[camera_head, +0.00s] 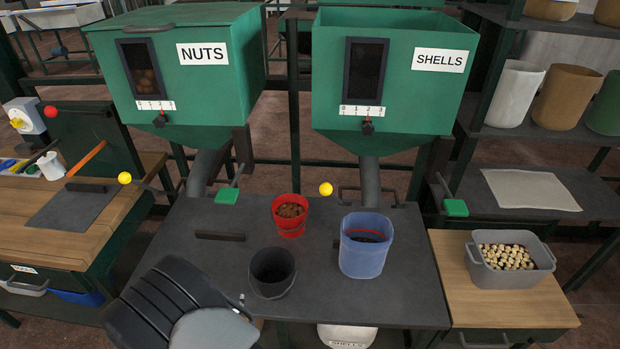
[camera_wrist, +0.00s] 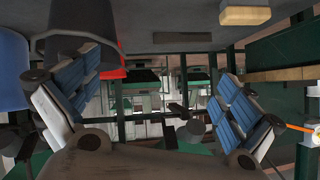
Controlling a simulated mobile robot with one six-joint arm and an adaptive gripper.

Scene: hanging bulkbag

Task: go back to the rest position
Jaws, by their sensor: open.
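My gripper (camera_wrist: 158,88) shows in the wrist view with its two blue-padded fingers spread wide. Nothing is between them. The wrist view is upside down. The black bucket (camera_wrist: 88,25) is close by, beyond the fingers, with the red bucket (camera_wrist: 115,73) behind it. The blue bucket (camera_wrist: 12,68) is at the left edge. In the head view I cannot make out the fingertips clearly.
The dark table (camera_head: 350,300) carries the empty-looking black bucket (camera_head: 272,274), a red bucket (camera_head: 290,228) of brown contents and the blue bucket (camera_head: 364,256). NUTS (camera_head: 180,90) and SHELLS (camera_head: 398,90) hoppers hang above. A grey bin (camera_head: 510,281) stands right.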

